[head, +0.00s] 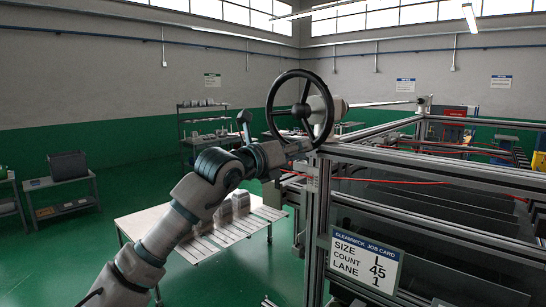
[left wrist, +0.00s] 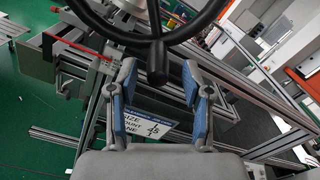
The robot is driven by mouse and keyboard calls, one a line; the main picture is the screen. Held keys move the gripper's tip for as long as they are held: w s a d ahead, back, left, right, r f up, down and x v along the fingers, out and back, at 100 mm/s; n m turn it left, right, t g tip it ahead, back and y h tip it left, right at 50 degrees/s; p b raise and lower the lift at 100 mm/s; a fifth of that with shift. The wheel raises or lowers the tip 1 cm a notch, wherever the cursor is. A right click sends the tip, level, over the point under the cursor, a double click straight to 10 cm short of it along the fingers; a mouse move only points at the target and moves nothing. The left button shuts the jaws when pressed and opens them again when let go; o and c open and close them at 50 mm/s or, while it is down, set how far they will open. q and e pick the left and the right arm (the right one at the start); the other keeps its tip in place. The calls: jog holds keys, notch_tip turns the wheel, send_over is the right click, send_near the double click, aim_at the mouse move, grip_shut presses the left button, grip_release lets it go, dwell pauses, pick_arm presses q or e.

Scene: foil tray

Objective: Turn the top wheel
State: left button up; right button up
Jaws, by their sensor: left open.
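The black top wheel (head: 270,112) stands near upright at the corner of a metal frame in the head view, with spokes and a dark hub. In the left wrist view its dark rim (left wrist: 105,32) curves across the top, and a dark stub hangs from it between my fingertips. My left gripper (left wrist: 158,75) is open, its two blue-padded fingers apart on either side of the stub, with no clear contact. In the head view my left gripper (head: 298,147) is at the wheel's lower part, its fingers hard to make out. My right gripper is not in view.
The aluminium frame (head: 420,170) fills the right side, with dark panels inside. A job card (head: 365,262) reading size L, count 45, lane 1 hangs on its front. A white table (head: 140,222) with flat pieces stands behind my arm. Green floor is open at left.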

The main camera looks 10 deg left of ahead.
pick_arm(q)
jog(key=v, duration=0.9)
jog(key=shift+a, duration=0.2)
jog(key=shift+c, duration=0.3)
